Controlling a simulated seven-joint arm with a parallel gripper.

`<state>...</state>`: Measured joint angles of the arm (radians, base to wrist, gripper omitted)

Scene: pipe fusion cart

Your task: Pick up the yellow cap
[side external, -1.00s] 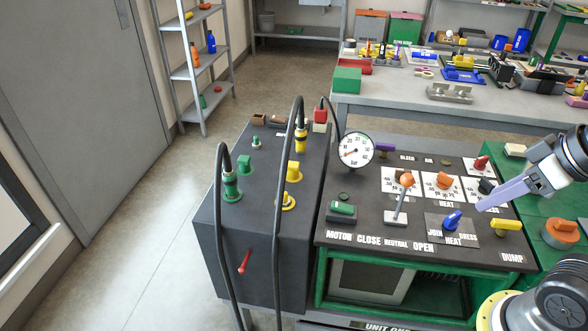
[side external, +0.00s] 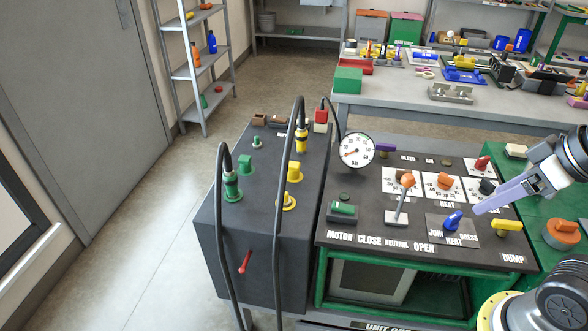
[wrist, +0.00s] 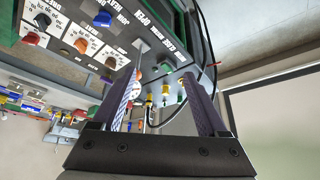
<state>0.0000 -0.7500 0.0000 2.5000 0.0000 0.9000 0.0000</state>
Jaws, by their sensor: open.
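A small yellow cap (side external: 294,172) stands on top of the dark box at left of the control panel in the side view, behind a yellow ring (side external: 287,203) at a port. A yellow coupling (side external: 301,142) on a black hose is farther back. In the wrist view, small yellow parts (wrist: 167,99) show between the fingers; I cannot tell which is the cap. My gripper (side external: 476,210) is over the right part of the panel, well right of the cap. In the wrist view its two purple fingers (wrist: 160,75) are apart with nothing between them.
Black hoses arch over the dark box (side external: 262,235), beside the cap. A round gauge (side external: 356,150) stands at the panel's back left. A lever (side external: 398,207), a blue knob (side external: 453,220) and a yellow knob (side external: 507,226) rise from the panel. A green cap (side external: 244,164) stands left of the yellow one.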

